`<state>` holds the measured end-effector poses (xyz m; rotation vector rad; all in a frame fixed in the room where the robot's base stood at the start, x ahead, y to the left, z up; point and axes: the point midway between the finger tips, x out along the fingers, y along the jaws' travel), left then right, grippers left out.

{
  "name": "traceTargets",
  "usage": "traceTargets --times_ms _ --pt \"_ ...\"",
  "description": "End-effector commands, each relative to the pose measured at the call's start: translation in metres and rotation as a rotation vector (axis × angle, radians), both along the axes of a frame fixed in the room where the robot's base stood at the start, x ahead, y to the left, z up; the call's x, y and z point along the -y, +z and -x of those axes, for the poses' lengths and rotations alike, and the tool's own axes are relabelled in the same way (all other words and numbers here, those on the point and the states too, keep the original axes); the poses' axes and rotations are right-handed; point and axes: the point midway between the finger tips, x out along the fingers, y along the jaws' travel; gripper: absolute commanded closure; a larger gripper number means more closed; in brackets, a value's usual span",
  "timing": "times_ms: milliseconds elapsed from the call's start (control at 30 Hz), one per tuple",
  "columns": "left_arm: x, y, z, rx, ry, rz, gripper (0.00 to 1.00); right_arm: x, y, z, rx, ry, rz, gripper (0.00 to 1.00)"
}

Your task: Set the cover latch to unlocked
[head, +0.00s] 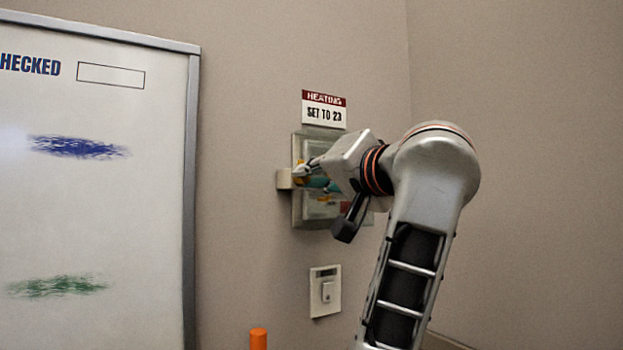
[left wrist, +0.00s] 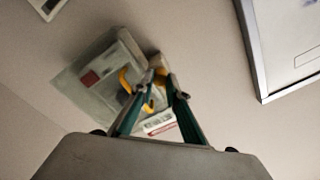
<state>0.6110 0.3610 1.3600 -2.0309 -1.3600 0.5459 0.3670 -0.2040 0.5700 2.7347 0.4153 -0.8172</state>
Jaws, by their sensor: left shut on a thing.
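A clear cover (head: 312,212) encloses a small wall unit below the heating sign. The cover also shows in the left wrist view (left wrist: 78,92), tilted by the camera angle. The cover latch is at the cover's left edge, by a small beige block (head: 284,179); this block shows in the left wrist view (left wrist: 156,61). My left gripper (head: 303,173) reaches the latch from the right, in front of the cover. In the left wrist view its teal fingers (left wrist: 159,82) close around a yellow-orange part there. The fingers hide much of the latch, so I cannot tell its setting.
A sign (head: 323,109) reading "HEATING SET TO 23" is above the cover. A switch plate (head: 325,291) is below it. A whiteboard (head: 95,200) hangs at left. An orange post top (head: 258,339) shows at the bottom. The wall right of my arm is bare.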

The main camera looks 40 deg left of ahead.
Motion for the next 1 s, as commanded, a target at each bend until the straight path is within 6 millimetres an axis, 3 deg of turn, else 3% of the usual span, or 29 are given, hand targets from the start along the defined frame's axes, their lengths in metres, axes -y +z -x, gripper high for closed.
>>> traceTargets --times_ms 233,267,300,700,867,1000 --pt "0.0 0.0 0.0 0.0 0.0 0.002 1.0 0.001 -0.003 0.001 -0.004 -0.001 0.003 0.6" --pt "0.0 0.0 0.0 -0.001 0.0 0.001 0.77 0.001 -0.003 0.001 -0.004 -0.002 0.002 0.6" --pt "0.0 0.0 0.0 -0.001 0.0 0.001 0.68 0.001 -0.003 0.001 -0.005 -0.001 0.003 0.6" --pt "0.0 0.003 0.0 0.0 0.0 0.0 0.68 0.001 -0.006 0.004 -0.013 -0.004 0.002 0.6" --pt "0.0 0.024 0.001 0.002 0.001 0.0 0.68 0.001 -0.005 0.003 -0.011 -0.002 0.002 0.6" --pt "0.0 0.051 0.001 0.003 0.002 -0.001 0.68 0.001 -0.004 0.003 -0.009 -0.001 0.002 0.6"
